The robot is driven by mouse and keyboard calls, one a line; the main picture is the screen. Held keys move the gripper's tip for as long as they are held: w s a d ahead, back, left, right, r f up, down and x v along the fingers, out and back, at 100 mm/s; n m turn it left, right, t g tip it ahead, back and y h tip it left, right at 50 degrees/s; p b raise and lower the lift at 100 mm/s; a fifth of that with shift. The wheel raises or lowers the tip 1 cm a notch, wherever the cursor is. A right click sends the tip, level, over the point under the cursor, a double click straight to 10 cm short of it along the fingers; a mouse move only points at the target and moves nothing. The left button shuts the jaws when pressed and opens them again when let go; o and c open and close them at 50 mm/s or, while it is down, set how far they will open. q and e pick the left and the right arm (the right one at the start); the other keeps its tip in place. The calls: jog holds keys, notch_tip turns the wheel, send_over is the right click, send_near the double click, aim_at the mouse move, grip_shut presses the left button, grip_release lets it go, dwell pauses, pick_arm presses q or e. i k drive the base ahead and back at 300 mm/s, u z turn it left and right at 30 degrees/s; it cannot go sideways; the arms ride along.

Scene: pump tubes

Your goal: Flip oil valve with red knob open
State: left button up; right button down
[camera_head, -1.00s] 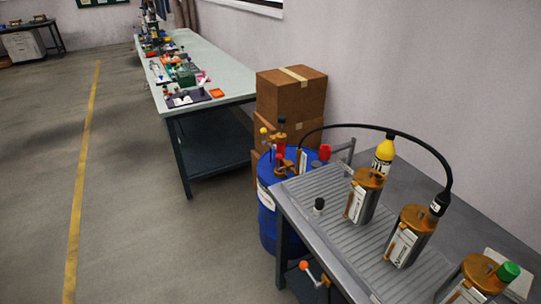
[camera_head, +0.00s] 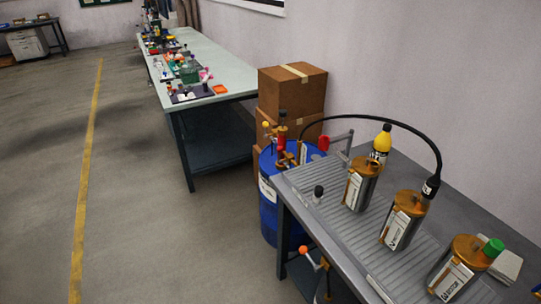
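A separate red knob (camera_head: 324,143) shows at the drum's right, beside a grey bar (camera_head: 340,140). An orange-red ball knob (camera_head: 303,249) on a lever sits low at the bench's left side. I cannot tell which red knob belongs to the oil valve, or whether any valve is open. Neither of my grippers is in view.
The grey slatted workbench (camera_head: 335,226) holds brass-topped canisters (camera_head: 402,218), a yellow bottle (camera_head: 381,143) and a small black-capped container (camera_head: 318,194). A black hose (camera_head: 400,125) arches above. Cardboard boxes (camera_head: 290,92) stand behind the drum. Floor left of the bench is clear.

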aim_at(280, 150)
jog(key=k, duration=0.45)
jog(key=u, duration=0.95)
jog(key=i, duration=1.1)
jog(key=u, duration=0.25)
jog(key=i, duration=1.3)
jog(key=z, duration=1.3)
jog(key=i, duration=0.35)
jog(key=z, duration=0.25)
